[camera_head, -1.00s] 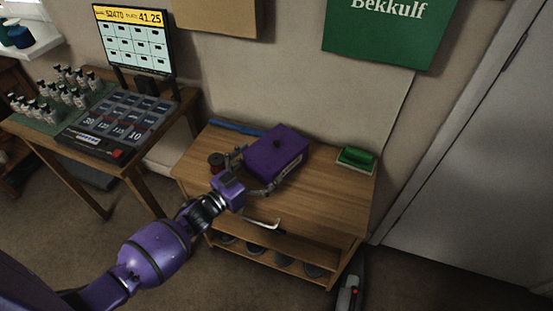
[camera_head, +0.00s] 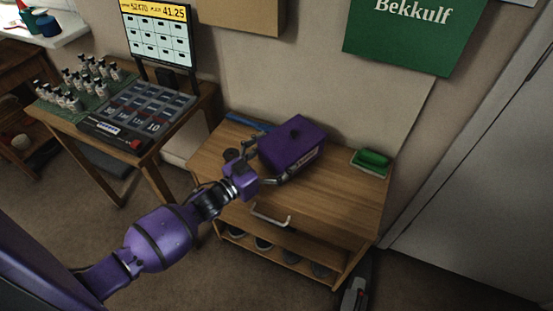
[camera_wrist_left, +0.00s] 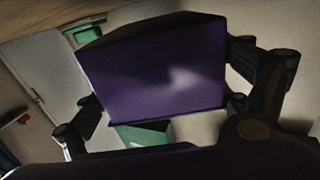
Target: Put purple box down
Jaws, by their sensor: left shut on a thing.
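The purple box (camera_head: 291,146) has a dark knob on top and a pale label on its front side. In the head view it is at the wooden cabinet's top (camera_head: 335,195); whether it touches the surface or hangs just above, I cannot tell. My left gripper (camera_head: 267,162) is shut on the box, with one finger at each side. In the left wrist view the purple box (camera_wrist_left: 155,75) fills the middle between the dark fingers. My right gripper does not show.
A green sponge-like block (camera_head: 371,161) lies at the cabinet top's right. A cash register (camera_head: 139,112) and small bottles (camera_head: 72,84) stand on the left table. The cabinet top's front right is clear.

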